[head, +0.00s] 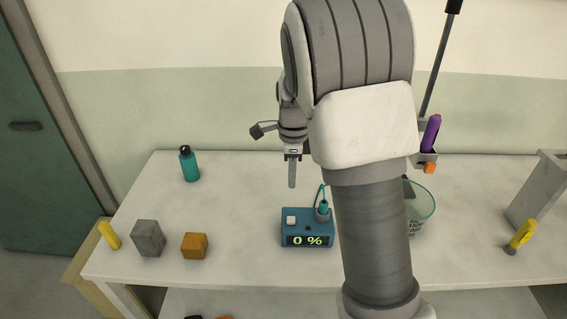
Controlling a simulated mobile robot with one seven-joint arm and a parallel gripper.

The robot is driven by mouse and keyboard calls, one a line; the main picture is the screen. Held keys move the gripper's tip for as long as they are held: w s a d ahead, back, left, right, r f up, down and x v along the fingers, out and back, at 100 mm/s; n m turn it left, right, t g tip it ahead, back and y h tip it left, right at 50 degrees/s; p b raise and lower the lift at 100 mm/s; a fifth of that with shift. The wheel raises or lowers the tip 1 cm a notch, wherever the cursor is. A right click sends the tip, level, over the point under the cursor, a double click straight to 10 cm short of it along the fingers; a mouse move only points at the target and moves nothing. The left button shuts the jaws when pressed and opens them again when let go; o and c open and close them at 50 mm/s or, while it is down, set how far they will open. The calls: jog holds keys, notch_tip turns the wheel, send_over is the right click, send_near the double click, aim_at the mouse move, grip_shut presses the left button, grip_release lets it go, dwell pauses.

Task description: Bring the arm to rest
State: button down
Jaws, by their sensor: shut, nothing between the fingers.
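My arm rises through the middle of the head view and folds over the white table (240,180). My gripper (292,184) hangs pointing down, its fingers together and empty. It is above the table, behind and slightly left of the blue meter box (293,240), and touches nothing that I can see. My arm hides part of the table's middle and partly covers a clear beaker (424,205) with a teal rim.
The meter reads "0 %" and has a teal probe (323,208). Left are a teal bottle (189,165), grey cube (149,238), ochre block (194,245) and yellow cylinder (109,235). Right are a purple marker (432,132), yellow-handled tool (523,235) and grey block (541,190).

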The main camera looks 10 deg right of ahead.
jog(key=s+r+n+t, duration=0.1)
jog(key=s+r+n, duration=0.3)
jog(key=s+n, duration=0.3)
jog(key=s+a+r+n+t, duration=0.1)
jog(key=s+r+n, duration=0.4)
jog(key=s, duration=0.5)
jog(key=s+a+r+n+t, duration=0.1)
jog(key=s+r+n+t, duration=0.2)
jog(key=s+r+n, duration=0.2)
jog(key=shift+s+a+n, duration=0.15)
jog(key=shift+s+n, duration=1.6)
jog(key=shift+n, duration=0.25)
jog(key=shift+r, duration=0.1)
